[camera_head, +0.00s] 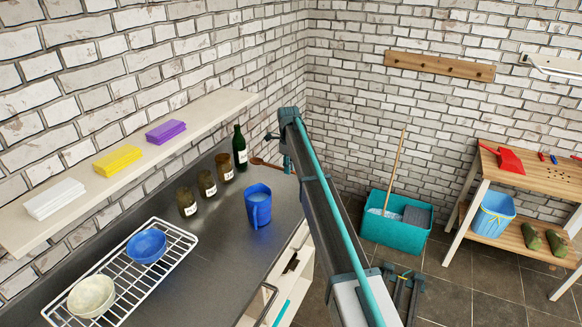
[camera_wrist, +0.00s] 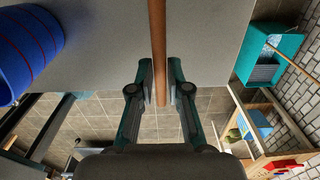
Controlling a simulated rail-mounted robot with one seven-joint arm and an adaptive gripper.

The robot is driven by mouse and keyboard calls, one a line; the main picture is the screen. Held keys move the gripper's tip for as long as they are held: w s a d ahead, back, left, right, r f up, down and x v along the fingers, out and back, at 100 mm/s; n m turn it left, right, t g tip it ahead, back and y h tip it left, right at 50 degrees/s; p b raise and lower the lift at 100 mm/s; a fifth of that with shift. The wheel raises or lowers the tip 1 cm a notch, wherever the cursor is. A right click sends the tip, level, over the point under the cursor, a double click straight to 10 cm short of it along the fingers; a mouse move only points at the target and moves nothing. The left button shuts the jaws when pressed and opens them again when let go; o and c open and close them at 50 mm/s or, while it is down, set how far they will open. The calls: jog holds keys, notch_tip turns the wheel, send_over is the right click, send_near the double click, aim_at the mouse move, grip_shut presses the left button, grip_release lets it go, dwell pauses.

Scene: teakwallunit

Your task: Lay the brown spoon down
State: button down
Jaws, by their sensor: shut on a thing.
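The brown spoon (camera_head: 266,163) shows in the head view beyond the blue jug, at the far right end of the grey counter. Its bowl points left, towards the green bottle. My gripper (camera_head: 287,163) is at its right end, partly hidden by my arm. In the wrist view, my gripper (camera_wrist: 160,82) is shut on the spoon's handle (camera_wrist: 158,45), which runs straight up the picture between the fingers. The grey counter (camera_wrist: 110,45) lies behind the handle; I cannot tell whether the spoon touches it. The spoon's bowl is outside the wrist view.
The blue jug (camera_head: 258,208) stands on the counter near the spoon; it also shows in the wrist view (camera_wrist: 27,48). The green bottle (camera_head: 240,150) and brown jars (camera_head: 207,184) stand along the wall. A wire rack (camera_head: 180,258) holds two bowls. Bare counter lies around the jug.

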aim_at(289, 191)
jog(key=shift+r, duration=0.1)
jog(key=shift+f+b, duration=1.15)
jog(key=shift+f, duration=2.9)
jog(key=shift+f, duration=0.5)
jog(key=c, duration=1)
grip_release()
jog(key=shift+c, duration=0.2)
